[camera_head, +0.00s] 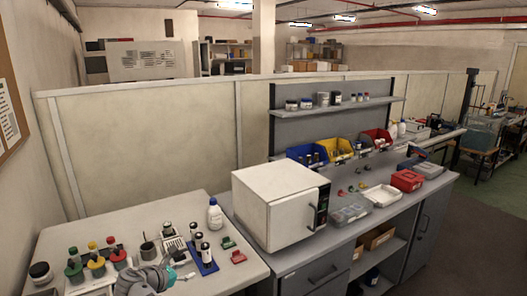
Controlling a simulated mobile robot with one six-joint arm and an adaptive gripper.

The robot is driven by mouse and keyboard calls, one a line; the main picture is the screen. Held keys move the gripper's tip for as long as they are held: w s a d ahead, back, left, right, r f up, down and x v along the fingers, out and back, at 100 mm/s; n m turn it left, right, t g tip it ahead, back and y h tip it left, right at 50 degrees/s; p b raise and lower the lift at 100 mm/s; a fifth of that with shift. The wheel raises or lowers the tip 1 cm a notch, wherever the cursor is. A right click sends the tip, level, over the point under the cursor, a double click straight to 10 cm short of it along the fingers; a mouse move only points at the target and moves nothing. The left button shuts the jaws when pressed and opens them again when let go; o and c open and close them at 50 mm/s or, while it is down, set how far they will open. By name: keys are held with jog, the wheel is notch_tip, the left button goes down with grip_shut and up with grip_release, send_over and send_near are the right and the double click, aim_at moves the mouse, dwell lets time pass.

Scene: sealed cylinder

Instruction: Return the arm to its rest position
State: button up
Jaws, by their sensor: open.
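My gripper (180,268) shows at the bottom left, low over the near part of the left table (130,230). The grey and teal end of my arm (145,280) comes in from the bottom edge. The gripper is open, with nothing seen in it. Just right of it, a blue rack (209,268) holds several dark-capped white cylinders (206,253). The gripper looks close to the rack, but I cannot tell whether they touch. The rest of my arm is out of view.
Left of my arm stand several colour-topped items (96,262) and a black jar (40,273). A white oven-like box (275,205) stands on the grey bench to the right.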

jog(key=d+f+m+g+y, duration=0.1)
jog(key=d+f+m+g, duration=0.25)
jog(key=d+m, duration=0.6)
jog(key=d+f+m+g, duration=0.3)
jog(key=d+m+g, duration=0.1)
jog(key=d, duration=1.1)
jog(key=s+d+f+m+g+y, duration=0.1)
jog(key=s+d+m+y, duration=0.1)
jog(key=s+d+m, duration=0.2)
jog(key=s+d+f+m+g+y+p, duration=0.1)
jog(key=s+d+m, duration=0.4)
jog(key=d+m, duration=0.5)
jog(key=shift+d+f+g+y, duration=0.2)
jog(key=shift+d+g+y, duration=0.35)
jog(key=shift+d+y, duration=0.7)
jog(key=shift+a, duration=0.1)
